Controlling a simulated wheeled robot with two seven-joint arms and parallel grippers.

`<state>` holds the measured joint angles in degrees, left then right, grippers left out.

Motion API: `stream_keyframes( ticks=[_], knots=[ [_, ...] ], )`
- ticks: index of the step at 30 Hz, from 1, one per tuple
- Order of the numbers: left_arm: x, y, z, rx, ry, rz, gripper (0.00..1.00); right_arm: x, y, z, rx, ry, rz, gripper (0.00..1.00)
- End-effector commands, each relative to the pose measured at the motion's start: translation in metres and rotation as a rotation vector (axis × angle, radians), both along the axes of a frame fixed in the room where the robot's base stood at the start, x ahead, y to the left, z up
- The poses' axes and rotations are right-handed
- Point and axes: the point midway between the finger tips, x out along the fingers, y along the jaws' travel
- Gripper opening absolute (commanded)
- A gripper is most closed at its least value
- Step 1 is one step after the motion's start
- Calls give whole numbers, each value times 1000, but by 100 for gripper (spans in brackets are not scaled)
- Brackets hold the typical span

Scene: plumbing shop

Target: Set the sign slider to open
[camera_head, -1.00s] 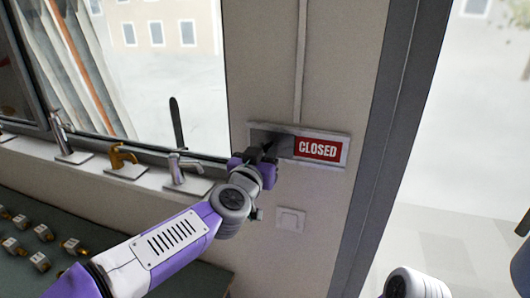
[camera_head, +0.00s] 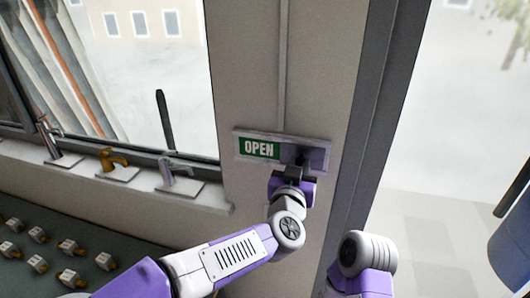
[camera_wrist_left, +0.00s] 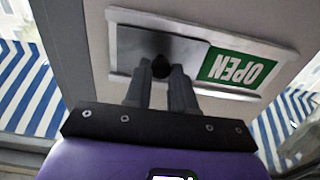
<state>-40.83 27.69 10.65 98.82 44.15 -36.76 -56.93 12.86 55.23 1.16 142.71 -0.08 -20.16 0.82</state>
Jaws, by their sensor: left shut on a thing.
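The sign (camera_head: 238,133) is a pale frame on the wall beside the door, with a grey slider plate (camera_head: 318,158) over its right part in the head view. The green OPEN panel (camera_head: 260,148) shows at its left; no red shows. In the left wrist view the OPEN panel (camera_wrist_left: 236,68) appears upside down at the right, next to the slider plate (camera_wrist_left: 128,50). My left gripper (camera_head: 298,166) is at the slider plate, its fingers (camera_wrist_left: 160,78) shut on the dark slider knob (camera_wrist_left: 161,66). My right gripper is out of view; a right arm link shows at the bottom.
Several taps, including a brass one (camera_head: 112,160), stand on the window sill left of the sign. Small brass fittings (camera_head: 38,234) lie on the dark counter below. A grey door frame (camera_head: 375,150) runs close to the sign's right.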

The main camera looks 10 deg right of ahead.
Motion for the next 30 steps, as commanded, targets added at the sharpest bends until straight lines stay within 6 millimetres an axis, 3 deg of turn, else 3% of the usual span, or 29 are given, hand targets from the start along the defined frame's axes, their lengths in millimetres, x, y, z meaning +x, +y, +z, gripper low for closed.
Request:
stream_keyframes(
  ticks=[11,12,17,26,30],
  knots=[
    [-4,-5,0,1,-2,0,0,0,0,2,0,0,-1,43],
    [-4,-5,0,1,-2,0,27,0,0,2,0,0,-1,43],
    [-4,-5,0,1,-2,1,50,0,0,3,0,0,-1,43],
    [-4,-2,0,1,-3,5,50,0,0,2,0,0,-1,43],
    [-18,4,0,1,-4,3,50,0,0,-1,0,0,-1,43]
  ],
)
